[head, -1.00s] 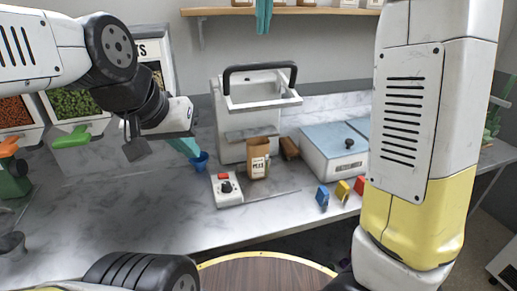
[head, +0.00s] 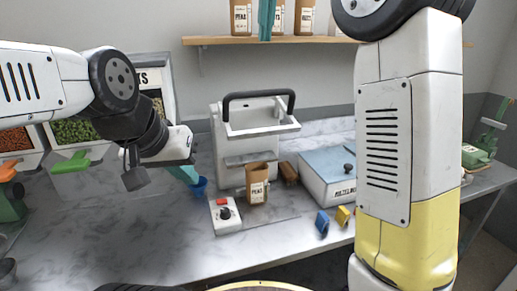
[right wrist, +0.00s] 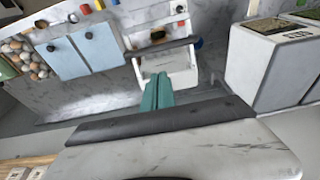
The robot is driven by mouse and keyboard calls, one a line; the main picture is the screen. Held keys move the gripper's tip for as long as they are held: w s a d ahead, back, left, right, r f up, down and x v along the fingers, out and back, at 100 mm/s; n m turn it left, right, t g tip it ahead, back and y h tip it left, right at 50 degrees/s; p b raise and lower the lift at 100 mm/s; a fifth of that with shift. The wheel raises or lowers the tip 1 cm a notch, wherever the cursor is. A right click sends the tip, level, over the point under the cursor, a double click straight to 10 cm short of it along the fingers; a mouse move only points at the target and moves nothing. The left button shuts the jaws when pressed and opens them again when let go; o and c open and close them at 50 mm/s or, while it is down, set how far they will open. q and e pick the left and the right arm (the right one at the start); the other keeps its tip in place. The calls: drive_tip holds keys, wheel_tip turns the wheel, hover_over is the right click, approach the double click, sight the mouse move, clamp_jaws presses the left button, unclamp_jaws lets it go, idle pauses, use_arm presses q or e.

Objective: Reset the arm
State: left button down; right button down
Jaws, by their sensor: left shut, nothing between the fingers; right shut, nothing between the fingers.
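My left gripper (head: 183,174) is at the left in the head view, its teal fingers shut and pointing down to the right over the counter. A small blue cup (head: 199,188) is right by its fingertips; I cannot tell whether they touch. My right gripper (head: 266,20) hangs at the top of the head view, in front of the wall shelf, with its teal fingers pointing down. In the right wrist view its fingers (right wrist: 157,92) are together and empty, high above the counter. My right arm rises along the right side of the head view.
The marble counter (head: 110,225) holds a white machine with a black handle (head: 232,150), a brown paper bag (head: 257,190), a control box (head: 225,217), a blue-lidded box (head: 328,178), and blue (head: 322,224) and yellow (head: 343,216) clips. A shelf (head: 330,40) with bags is above.

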drive_tip(key=s+d+f+y, duration=0.1)
drive_tip(key=s+d+f, duration=0.25)
drive_tip(key=d, duration=0.35)
drive_tip(key=s+d+f+m+t, duration=0.1)
drive_tip(key=s+d+f+t, duration=0.1)
drive_tip(key=s+f, duration=0.6)
drive_tip(key=s+d+f+m+t, duration=0.2)
drive_tip(key=s+d+f, duration=0.2)
drive_tip(key=s+f, duration=0.4)
wheel_tip(320, 180, down, 6)
drive_tip(key=shift+d, duration=0.15)
